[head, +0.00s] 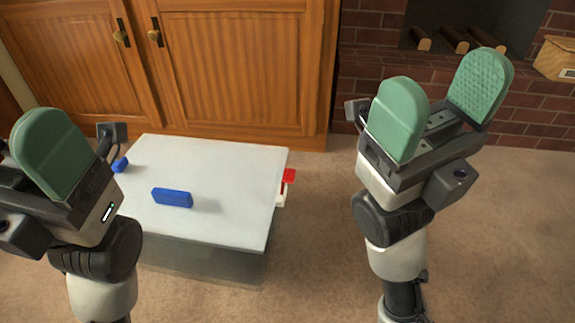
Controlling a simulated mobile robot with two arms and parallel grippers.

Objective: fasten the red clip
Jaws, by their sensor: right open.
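The red clip (289,175) is on the right side of a box, by the lid's edge. It seems to stick outward, with a small white part (281,198) just below it. The box has a pale grey lid (225,165) and a greyish body (210,262). My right gripper (443,90) is open and empty, to the right of the clip and well apart from it. My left gripper (52,150) is at the box's left side; one green finger shows clearly, and its opening cannot be made out. It partly hides the lid's left edge.
A blue handle (172,198) lies on the lid, and a blue piece (120,165) shows at its left edge. A wooden cabinet (235,65) stands behind the box. A brick fireplace (365,70) is at the back right. Carpet (315,230) right of the box is clear.

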